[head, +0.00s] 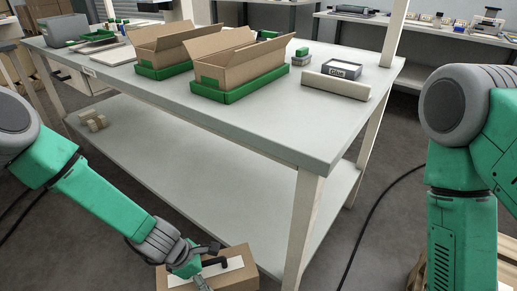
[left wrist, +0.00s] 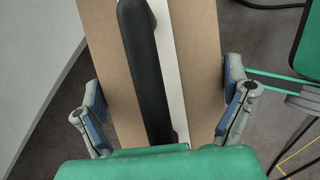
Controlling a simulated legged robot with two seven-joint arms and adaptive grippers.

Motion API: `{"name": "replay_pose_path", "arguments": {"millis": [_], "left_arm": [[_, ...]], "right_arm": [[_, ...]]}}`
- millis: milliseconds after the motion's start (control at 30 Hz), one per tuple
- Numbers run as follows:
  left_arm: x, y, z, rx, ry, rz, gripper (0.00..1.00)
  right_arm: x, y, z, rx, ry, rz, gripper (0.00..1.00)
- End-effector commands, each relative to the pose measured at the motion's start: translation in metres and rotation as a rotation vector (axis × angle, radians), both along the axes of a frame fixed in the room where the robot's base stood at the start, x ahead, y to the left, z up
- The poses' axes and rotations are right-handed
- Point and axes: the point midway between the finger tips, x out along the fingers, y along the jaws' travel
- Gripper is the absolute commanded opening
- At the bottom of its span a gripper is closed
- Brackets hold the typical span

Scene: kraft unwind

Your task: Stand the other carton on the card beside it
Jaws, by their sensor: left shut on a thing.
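A brown closed carton (head: 240,277) with a white strip on top is low at the bottom middle of the head view, in front of the table. My left gripper (head: 203,270) is shut on it. In the left wrist view the carton (left wrist: 200,60) lies between my two fingers, one at each side, with a dark bar (left wrist: 143,60) running along its top. The carton's underside is hidden, so I cannot tell whether it touches the floor. My right gripper is out of view. I cannot make out a card beside the carton.
The grey table (head: 230,115) holds two open cardboard boxes in green trays (head: 240,90), a labelled grey box (head: 342,69) and a beige roll (head: 336,85). Its front part is clear. Its lower shelf (head: 190,180) is mostly bare. A wooden item (head: 415,280) is at lower right.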

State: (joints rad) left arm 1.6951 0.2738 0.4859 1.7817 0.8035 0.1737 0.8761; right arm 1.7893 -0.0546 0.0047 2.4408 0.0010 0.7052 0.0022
Motion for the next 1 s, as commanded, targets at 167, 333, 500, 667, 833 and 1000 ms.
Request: {"name": "replay_pose_path", "arguments": {"millis": [167, 333, 500, 667, 833, 1000], "left_arm": [[-0.007, 0.020, 0.045, 0.012, -0.011, -0.394, 0.45], [-0.020, 0.047, 0.099, 0.012, -0.008, -0.909, 0.45], [-0.034, 0.069, 0.143, 0.006, -0.003, -1.348, 0.45], [-0.043, 0.083, 0.174, 0.002, -0.002, -1.648, 0.45], [-0.050, 0.096, 0.200, 0.001, -0.002, -1.906, 0.45], [-0.055, 0.094, 0.196, -0.027, 0.005, -1.903, 0.45]], "right_arm": [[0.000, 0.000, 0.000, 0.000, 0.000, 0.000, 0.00], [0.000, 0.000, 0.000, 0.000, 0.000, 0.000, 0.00], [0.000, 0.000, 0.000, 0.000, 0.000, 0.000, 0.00], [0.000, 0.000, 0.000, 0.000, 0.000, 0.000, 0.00], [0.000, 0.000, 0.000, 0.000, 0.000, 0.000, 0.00], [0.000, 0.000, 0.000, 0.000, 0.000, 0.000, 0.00]]}}
